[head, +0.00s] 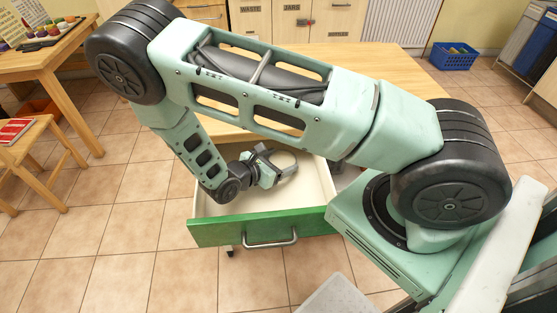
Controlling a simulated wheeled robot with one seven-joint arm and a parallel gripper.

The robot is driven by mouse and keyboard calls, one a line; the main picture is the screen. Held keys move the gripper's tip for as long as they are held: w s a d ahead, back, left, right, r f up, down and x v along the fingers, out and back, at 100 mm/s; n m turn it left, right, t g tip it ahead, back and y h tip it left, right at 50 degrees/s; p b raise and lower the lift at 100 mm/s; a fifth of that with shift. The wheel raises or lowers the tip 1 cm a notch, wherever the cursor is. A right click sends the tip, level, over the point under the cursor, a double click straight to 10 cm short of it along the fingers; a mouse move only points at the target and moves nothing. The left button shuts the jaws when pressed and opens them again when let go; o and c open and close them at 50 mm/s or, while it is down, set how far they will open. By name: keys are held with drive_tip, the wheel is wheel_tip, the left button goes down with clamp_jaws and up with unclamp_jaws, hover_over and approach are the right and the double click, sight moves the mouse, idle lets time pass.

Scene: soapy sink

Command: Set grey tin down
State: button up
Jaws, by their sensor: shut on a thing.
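My gripper (274,168) is inside an open drawer (215,233), low over its inner space. It is shut on a small greyish round thing, which looks like the grey tin (291,172). Only part of its curved rim shows beyond the fingers. I cannot tell whether the tin touches the drawer floor. The drawer has pale inner walls, a green front and a metal handle.
A wooden tabletop (385,75) lies behind the drawer, partly hidden by my arm. A wooden table (40,55) and a stool (30,150) stand at the left. A blue basket (453,57) is on the tiled floor at the back right. The drawer's left part looks clear.

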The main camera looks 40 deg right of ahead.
drive_tip(key=shift+f, duration=0.1)
drive_tip(key=o, duration=0.6)
drive_tip(key=shift+f, duration=0.1)
drive_tip(key=o, duration=0.5)
drive_tip(key=shift+c, duration=0.2)
